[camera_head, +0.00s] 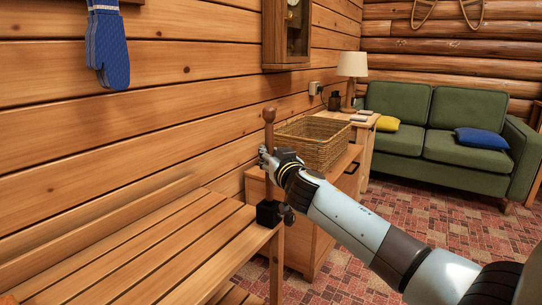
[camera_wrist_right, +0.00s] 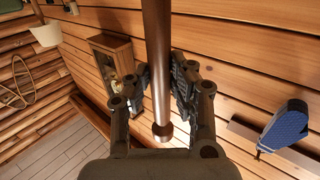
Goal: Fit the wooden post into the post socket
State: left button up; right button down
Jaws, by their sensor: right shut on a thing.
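The wooden post (camera_head: 269,135) is brown with a round knob on top and stands about upright in the head view. My right gripper (camera_head: 267,158) is shut on it below the knob, coming from the right. The black post socket (camera_head: 268,213) sits at the right corner of the slatted bench, below the gripper and in line with the post. I cannot tell whether the post's lower end is inside the socket or just above it. In the right wrist view the post (camera_wrist_right: 157,55) runs between the fingers, with its knob near the palm. My left gripper is not in view.
The slatted bench (camera_head: 150,250) runs along the log wall. A wicker basket (camera_head: 320,140) stands on a wooden cabinet behind the gripper. A blue mitt (camera_head: 107,50) and a clock (camera_head: 287,35) hang on the wall. A green sofa (camera_head: 440,120) stands farther back.

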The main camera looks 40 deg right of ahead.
pick_arm(q)
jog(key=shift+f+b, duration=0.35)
jog(key=shift+b, duration=0.05)
dwell(0.7)
dwell(0.5)
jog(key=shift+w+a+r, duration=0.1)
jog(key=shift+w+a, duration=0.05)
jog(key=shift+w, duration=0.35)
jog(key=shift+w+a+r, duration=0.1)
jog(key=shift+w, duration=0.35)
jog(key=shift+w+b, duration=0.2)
jog(key=shift+b, duration=0.1)
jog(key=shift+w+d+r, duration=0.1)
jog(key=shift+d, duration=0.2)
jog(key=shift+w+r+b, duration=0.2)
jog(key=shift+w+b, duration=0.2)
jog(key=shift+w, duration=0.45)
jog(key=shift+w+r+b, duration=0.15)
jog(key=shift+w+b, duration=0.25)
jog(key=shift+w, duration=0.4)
